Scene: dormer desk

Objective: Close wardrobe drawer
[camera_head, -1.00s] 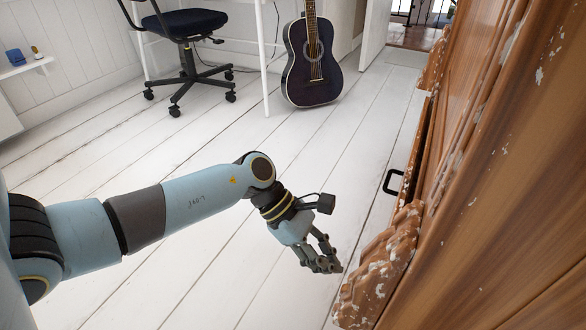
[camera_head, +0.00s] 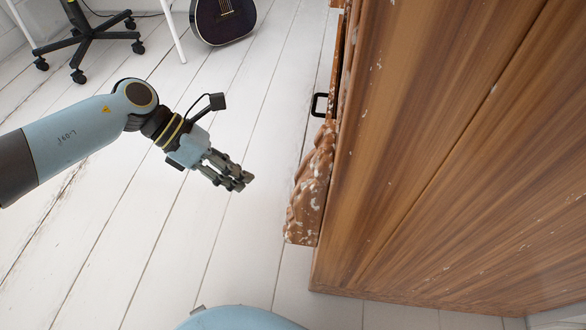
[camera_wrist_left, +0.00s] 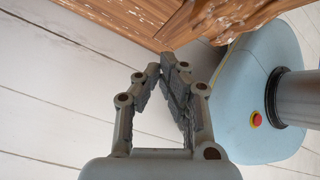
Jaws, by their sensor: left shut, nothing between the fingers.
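The wooden wardrobe (camera_head: 430,150) with chipped paint fills the right of the head view. A dark drawer handle (camera_head: 320,105) juts out on its front side, above a carved, chipped foot or corner piece (camera_head: 310,195). The drawer front is seen edge-on, so I cannot tell how far it stands out. My left gripper (camera_head: 243,184) is shut and empty, over the floor to the left of the wardrobe and apart from it. In the left wrist view, its fingers (camera_wrist_left: 170,62) converge below part of the wardrobe (camera_wrist_left: 150,18). My right gripper is not in view.
White plank floor (camera_head: 225,255) is clear between my left arm and the wardrobe. A dark guitar (camera_head: 222,20) stands at the top. A wheeled chair base (camera_head: 80,42) and a white desk leg (camera_head: 172,30) are at the top left.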

